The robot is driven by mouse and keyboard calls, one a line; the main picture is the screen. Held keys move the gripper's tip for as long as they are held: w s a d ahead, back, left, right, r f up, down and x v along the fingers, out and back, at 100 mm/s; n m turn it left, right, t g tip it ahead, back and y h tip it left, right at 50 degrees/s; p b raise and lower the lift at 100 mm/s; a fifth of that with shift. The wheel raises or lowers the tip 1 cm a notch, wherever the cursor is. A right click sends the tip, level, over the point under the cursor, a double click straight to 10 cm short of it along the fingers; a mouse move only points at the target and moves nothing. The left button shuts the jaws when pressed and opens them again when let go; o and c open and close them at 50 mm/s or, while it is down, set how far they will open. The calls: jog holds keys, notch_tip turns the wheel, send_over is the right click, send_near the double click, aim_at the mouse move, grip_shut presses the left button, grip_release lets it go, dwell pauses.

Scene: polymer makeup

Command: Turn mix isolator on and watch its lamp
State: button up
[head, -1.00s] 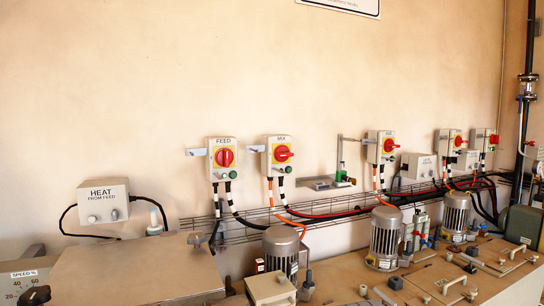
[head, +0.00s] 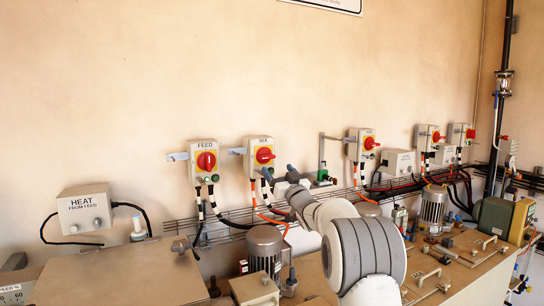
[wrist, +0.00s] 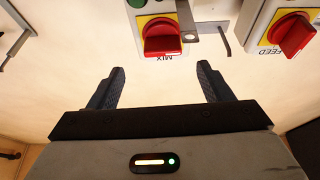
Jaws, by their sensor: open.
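The MIX isolator (head: 251,147) is a pale box on the wall with a red rotary handle (head: 265,155) on a yellow plate. In the wrist view it shows upside down at top centre, with its red handle (wrist: 163,38) above the gap between my fingertips. My gripper (wrist: 161,78) is open and empty, its two dark fingers apart and not on the handle. In the head view my gripper (head: 280,172) is just below and right of the box. A green round part (wrist: 137,3) of the box is cut by the wrist view's top edge; I cannot tell if it is lit.
The FEED isolator (head: 202,150) is close on the left; its red handle (wrist: 292,33) shows right in the wrist view. A metal bracket (wrist: 205,36) sits between them. A wire cable tray (head: 228,216) runs below. A motor (head: 265,243) stands on the bench.

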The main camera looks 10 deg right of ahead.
aim_at(269, 158)
jog(key=shift+y, duration=0.3)
jog(key=shift+p+x, duration=1.85)
jog(key=shift+x, duration=2.15)
jog(key=shift+r, duration=0.1)
jog(key=shift+c, duration=0.2)
